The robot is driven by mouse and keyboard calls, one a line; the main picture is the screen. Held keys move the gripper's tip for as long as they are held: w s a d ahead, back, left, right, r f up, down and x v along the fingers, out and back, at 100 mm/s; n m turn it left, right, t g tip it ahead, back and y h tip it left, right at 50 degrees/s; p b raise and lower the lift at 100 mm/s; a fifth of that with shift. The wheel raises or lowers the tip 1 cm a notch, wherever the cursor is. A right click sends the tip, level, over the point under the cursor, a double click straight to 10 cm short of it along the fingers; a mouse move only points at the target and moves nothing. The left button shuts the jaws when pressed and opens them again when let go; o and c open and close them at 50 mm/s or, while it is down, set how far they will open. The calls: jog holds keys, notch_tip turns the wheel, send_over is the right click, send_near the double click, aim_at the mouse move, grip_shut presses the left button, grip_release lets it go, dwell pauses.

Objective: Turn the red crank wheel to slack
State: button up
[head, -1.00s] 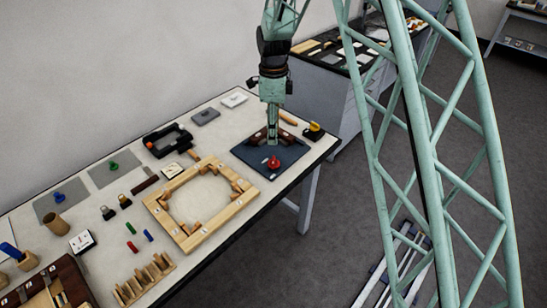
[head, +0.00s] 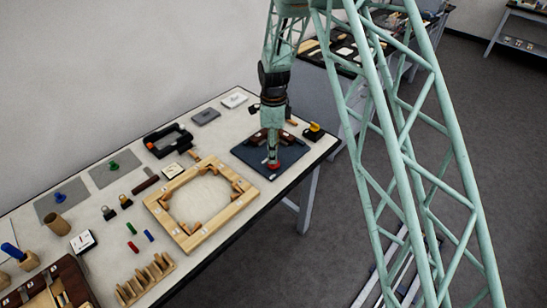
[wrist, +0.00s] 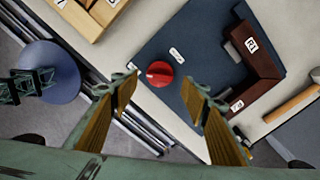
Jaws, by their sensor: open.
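The red crank wheel (wrist: 159,73) is a round red knob on the dark blue mat (wrist: 188,110). In the wrist view it shows between and beyond the two fingers of my gripper (wrist: 158,85), which are apart with nothing between their tips. In the head view my gripper (head: 272,160) is right at the red wheel (head: 274,166) and hides most of it. I cannot tell whether the fingers touch it. A small white label (wrist: 177,54) lies beside the wheel on the mat.
A dark brown corner piece (wrist: 262,65) with white tags stands on the mat. A hammer (wrist: 295,103) lies beyond it. The table edge is close to the wheel.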

jog(key=shift+f, duration=1.85)
jog(key=c, duration=0.8)
jog(key=shift+c, duration=0.2)
